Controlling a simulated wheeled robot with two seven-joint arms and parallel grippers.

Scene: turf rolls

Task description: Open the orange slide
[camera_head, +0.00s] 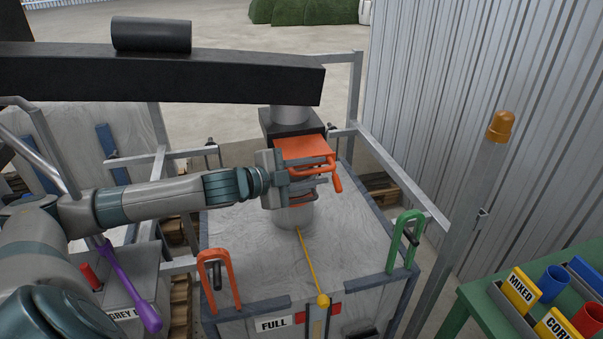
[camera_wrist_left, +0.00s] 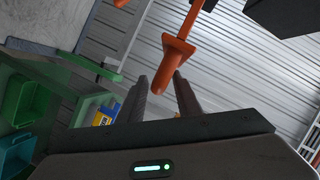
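The orange slide (camera_head: 303,150) is a flat plate at the black housing under the chute, above the big white bag. Its orange handle (camera_head: 337,183) hangs down at the right end of a bar. My left gripper (camera_head: 318,175) reaches in from the left, level with the slide's front, fingers pointing right toward the handle. In the left wrist view the handle (camera_wrist_left: 179,50) comes down from the top, its lower end in line with the gap between my spread fingers (camera_wrist_left: 162,98). I cannot tell whether they touch it. My right gripper is not in view.
The bag (camera_head: 250,255) stands in a grey metal frame, with an orange loop (camera_head: 217,265) and a green loop (camera_head: 407,235) at its front corners. A black beam (camera_head: 160,82) crosses above my left arm. A green table (camera_head: 480,305) with labelled bins stands at lower right.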

